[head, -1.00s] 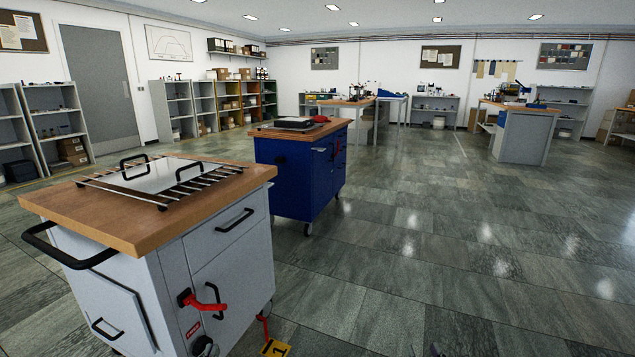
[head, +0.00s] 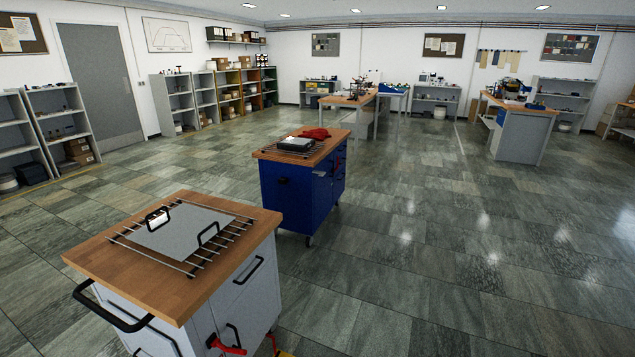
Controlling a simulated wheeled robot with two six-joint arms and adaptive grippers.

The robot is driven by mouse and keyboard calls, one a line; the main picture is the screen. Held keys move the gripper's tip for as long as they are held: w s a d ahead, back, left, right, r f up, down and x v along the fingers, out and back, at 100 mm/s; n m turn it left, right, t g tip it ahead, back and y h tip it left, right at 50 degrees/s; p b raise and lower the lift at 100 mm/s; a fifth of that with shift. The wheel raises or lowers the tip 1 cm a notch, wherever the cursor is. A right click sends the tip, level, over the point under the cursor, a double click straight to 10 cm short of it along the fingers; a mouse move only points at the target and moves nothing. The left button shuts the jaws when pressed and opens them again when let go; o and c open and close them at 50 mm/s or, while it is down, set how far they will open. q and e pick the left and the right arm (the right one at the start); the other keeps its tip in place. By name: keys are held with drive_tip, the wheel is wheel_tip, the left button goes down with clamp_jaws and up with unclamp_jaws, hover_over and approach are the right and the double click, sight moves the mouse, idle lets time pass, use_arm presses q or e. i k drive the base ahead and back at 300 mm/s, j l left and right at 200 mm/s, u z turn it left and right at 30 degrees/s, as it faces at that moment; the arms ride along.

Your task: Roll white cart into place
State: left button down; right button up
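The white cart (head: 248,298) stands in the lower left of the head view. It has a wooden top (head: 90,257), a black push handle (head: 110,310) on its left end and red levers (head: 228,346) low on its front. A metal plate (head: 182,232) with two black handles lies over a rack of rods on its top. Neither of my grippers is in view.
A blue cart (head: 285,195) with a wooden top stands just behind the white cart, bearing a dark device (head: 297,145) and a red cloth-like item (head: 315,134). Shelves (head: 60,130) line the left wall. Benches (head: 520,135) stand farther back. The tiled floor (head: 430,250) to the right is clear.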

sight(161, 299)
drive_tip(key=u, duration=1.45)
